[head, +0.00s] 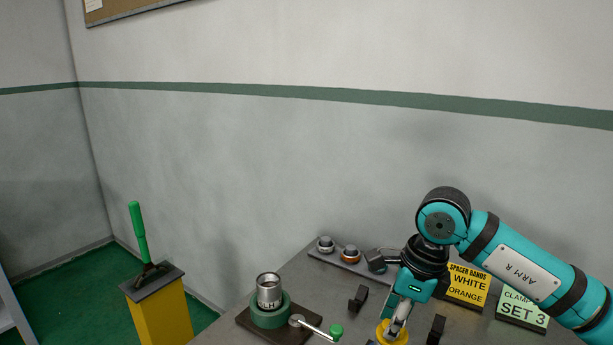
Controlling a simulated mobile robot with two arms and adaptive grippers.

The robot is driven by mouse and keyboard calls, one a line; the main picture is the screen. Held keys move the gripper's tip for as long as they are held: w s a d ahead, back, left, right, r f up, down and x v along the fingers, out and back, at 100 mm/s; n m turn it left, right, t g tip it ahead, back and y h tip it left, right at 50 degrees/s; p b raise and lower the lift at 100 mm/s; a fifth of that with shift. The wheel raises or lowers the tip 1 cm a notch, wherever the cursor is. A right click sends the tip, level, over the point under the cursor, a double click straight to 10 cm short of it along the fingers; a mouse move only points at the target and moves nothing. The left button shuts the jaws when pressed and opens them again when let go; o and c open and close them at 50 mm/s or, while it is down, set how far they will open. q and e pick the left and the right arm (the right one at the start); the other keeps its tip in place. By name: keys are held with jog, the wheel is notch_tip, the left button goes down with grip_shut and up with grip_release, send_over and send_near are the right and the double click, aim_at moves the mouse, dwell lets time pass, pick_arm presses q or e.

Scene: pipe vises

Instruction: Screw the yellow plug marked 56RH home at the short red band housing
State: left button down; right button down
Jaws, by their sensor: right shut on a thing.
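My right gripper (397,326) points down at the lower edge of the view, over the grey bench. It is shut on a yellow ring-like piece (385,337), which looks like the yellow plug. The picture's edge cuts the piece off, and no 56RH mark is readable. A short silver cylinder (269,287) stands upright in a green round vise (267,316) to the left of the gripper, apart from it. I see no red band on this cylinder, so I cannot tell whether it is the red band housing. My left gripper is not in view.
A vise lever with green knob (336,331) reaches toward the gripper. Black brackets (358,298) (436,330) flank it. A rack (337,260) with small round parts and signs (467,287) (522,311) stand behind.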

jog(key=m, duration=0.4)
jog(key=shift+f+m+t+h+b, duration=0.2)
jog(key=shift+m+t+h+b, duration=0.1)
jog(key=shift+m+b, duration=0.1)
jog(key=shift+m, duration=0.6)
jog(key=m, duration=0.3)
jog(key=shift+s+h+b, duration=0.1)
jog(key=shift+h+b, duration=0.25)
jog(key=shift+h, duration=0.05)
jog(key=m+h, duration=0.1)
jog(key=m, duration=0.4)
jog(key=shift+t+b, duration=0.3)
jog(key=m, duration=0.4)
jog(key=shift+h, duration=0.3)
jog(key=shift+m, duration=1.1)
